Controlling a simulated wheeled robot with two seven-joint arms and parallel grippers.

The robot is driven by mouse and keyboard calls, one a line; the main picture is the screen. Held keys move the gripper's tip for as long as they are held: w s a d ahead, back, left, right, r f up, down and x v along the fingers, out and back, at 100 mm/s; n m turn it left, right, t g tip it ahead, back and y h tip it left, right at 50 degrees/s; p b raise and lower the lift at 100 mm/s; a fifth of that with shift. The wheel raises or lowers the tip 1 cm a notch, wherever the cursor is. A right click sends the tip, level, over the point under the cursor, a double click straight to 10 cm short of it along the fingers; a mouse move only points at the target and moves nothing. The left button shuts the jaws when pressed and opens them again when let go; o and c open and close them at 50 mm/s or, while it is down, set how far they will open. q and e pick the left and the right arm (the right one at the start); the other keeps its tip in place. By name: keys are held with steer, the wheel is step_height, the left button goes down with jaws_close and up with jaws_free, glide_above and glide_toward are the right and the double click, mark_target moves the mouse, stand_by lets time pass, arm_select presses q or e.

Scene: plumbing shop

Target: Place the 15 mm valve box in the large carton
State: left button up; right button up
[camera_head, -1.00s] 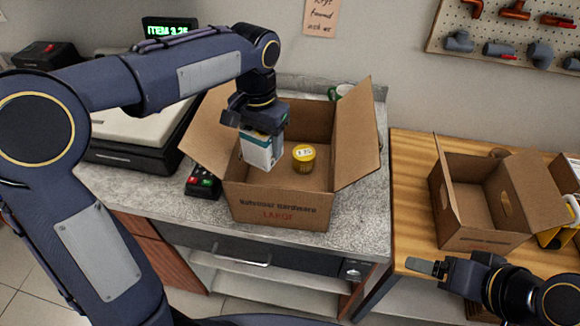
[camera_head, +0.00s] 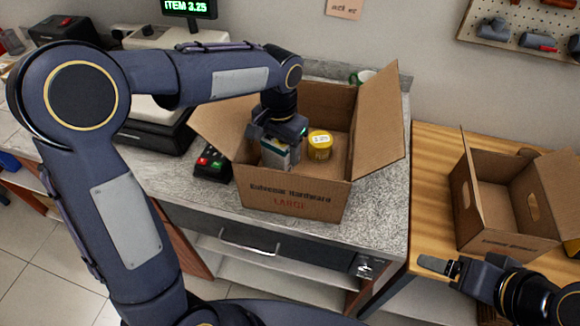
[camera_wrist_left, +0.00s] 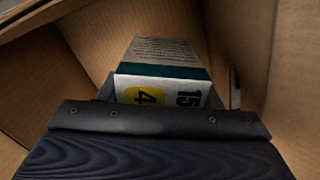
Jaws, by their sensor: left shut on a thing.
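The 15 mm valve box (camera_head: 276,154) is white and teal, and its "15" label shows in the left wrist view (camera_wrist_left: 160,92). My left gripper (camera_head: 279,132) is shut on it and holds it inside the large carton (camera_head: 292,199), at the carton's left side. The carton's lower front wall hides the bottom of the box, so I cannot tell whether it touches the floor. The carton stands open on the grey counter, marked "LARGE". A yellow round tin (camera_head: 320,145) sits in it, right of the valve box. My right gripper (camera_head: 455,268) is at the lower right, near the wooden table.
A smaller open carton (camera_head: 503,240) stands on the wooden table (camera_head: 432,185) at the right. A card terminal (camera_head: 212,164) lies just left of the large carton. The large carton's side flaps stand outward.

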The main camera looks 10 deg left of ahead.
arm_select(q)
step_height(320, 180, down, 3)
steer(key=shift+r, duration=0.1)
step_height(320, 180, down, 4)
steer(key=shift+r+p, duration=0.1)
steer(key=shift+p, duration=0.25)
steer(key=shift+w+f, duration=0.1)
steer(key=shift+f, duration=0.1)
steer(key=shift+f, duration=0.2)
steer(key=o, duration=1.1)
